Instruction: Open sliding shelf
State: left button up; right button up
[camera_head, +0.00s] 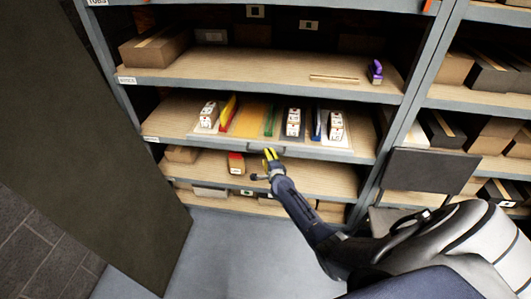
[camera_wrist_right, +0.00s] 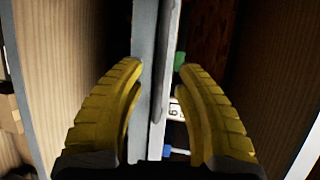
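The sliding shelf (camera_head: 215,139) is the middle board of the tall rack, with a grey front edge and a handle (camera_head: 283,149) near its middle. It carries yellow sheets, coloured dividers and white boxes with red marks. My right gripper (camera_head: 270,154), with yellow fingers, is at this front edge by the handle. In the right wrist view my right gripper (camera_wrist_right: 160,65) has its fingers apart, with the grey front edge and bar (camera_wrist_right: 158,85) running between them. I cannot tell whether the fingers touch the bar. My left gripper is not in view.
A lower shelf holds a red-topped box (camera_head: 236,164) just below my gripper. The upper shelf has a cardboard box (camera_head: 153,49) and a purple tool (camera_head: 376,71). A dark panel (camera_head: 85,150) stands at the left. The grey floor (camera_head: 235,250) before the rack is clear.

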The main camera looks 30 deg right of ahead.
jog(key=shift+x, duration=2.15)
grip_shut()
